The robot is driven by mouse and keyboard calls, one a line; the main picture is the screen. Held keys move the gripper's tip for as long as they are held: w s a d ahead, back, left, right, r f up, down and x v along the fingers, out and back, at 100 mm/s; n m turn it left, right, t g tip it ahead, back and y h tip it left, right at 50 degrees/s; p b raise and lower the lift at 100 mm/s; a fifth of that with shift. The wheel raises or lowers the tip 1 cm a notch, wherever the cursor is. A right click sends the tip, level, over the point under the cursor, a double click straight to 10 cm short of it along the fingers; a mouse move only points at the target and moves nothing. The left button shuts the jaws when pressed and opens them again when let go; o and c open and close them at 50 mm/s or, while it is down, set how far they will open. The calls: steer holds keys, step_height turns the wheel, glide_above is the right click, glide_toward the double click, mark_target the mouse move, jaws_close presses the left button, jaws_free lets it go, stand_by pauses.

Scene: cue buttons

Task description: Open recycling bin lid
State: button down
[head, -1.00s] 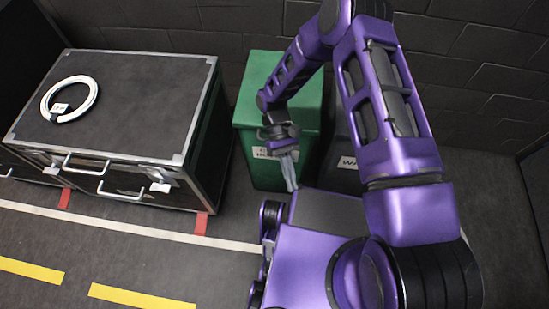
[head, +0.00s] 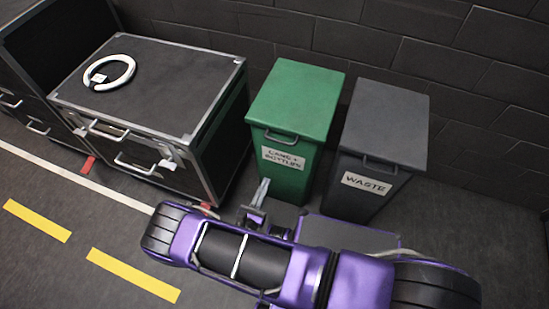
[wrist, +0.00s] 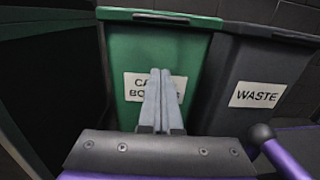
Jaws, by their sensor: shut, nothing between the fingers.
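The green recycling bin (head: 288,165) stands against the wall, with a label reading cans and bottles on its front. Its lid (head: 297,98) is closed, with a handle (head: 281,137) on the front edge. In the wrist view the bin (wrist: 190,55) is straight ahead, and its handle (wrist: 160,18) is near the top edge. My gripper (head: 264,183) is low in front of the bin, below the handle and near the label. In the wrist view its fingers (wrist: 160,75) are together, empty, and cover the middle of the label.
A grey waste bin (head: 366,188) stands just right of the green bin; it also shows in the wrist view (wrist: 262,75). A black case (head: 150,85) with a white ring (head: 109,71) on top stands on the left. Open floor with yellow stripes (head: 132,275) lies at the front left.

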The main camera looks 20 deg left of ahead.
steer(key=w+r, duration=0.4)
steer(key=w, duration=0.6)
steer(key=shift+w+d+r+y+b, duration=0.2)
steer(key=shift+w+y+b, duration=0.1)
steer(key=shift+y, duration=0.1)
